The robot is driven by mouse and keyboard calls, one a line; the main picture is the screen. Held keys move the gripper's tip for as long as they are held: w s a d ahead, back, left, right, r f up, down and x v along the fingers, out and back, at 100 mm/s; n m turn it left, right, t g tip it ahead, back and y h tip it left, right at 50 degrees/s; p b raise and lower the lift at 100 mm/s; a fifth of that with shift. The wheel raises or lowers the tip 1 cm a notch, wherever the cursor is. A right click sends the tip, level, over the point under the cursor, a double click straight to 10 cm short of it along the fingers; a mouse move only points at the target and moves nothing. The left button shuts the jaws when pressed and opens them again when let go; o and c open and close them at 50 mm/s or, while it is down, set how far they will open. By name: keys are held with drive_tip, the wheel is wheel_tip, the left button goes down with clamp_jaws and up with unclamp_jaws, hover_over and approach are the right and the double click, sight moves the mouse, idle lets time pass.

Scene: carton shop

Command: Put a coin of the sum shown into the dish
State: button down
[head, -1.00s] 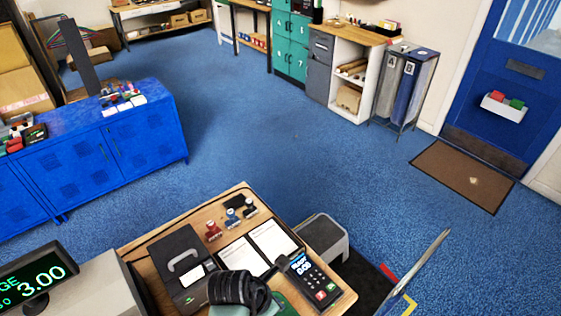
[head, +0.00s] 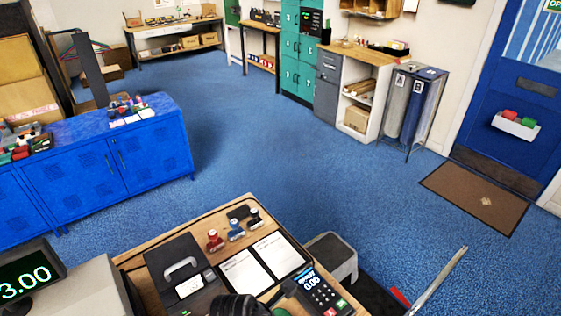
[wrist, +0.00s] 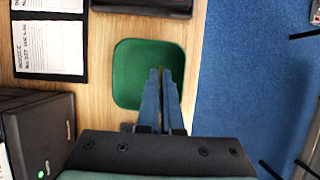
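The green dish (wrist: 134,72) lies on the wooden counter in the wrist view. My gripper (wrist: 162,72) points over the right part of this dish, its two blue-grey fingers almost together. A thin yellowish sliver shows between the fingertips and looks like a coin seen edge-on; its face and value are hidden. I cannot tell the height of the tips above the dish. The sum display (head: 28,282) reads 3.00 at the left of the head view, its upper line cut off. In the head view my wrist covers the counter's front edge and most of the dish.
In the wrist view, blue floor (wrist: 235,70) lies right of the counter. A grey step stool (head: 334,255) stands beside it.

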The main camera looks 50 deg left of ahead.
drive_tip(key=c, duration=1)
unclamp_jaws()
drive_tip(key=b+v, duration=0.1)
drive_tip(key=v, duration=1.2)
drive_tip(key=shift+w, duration=0.1)
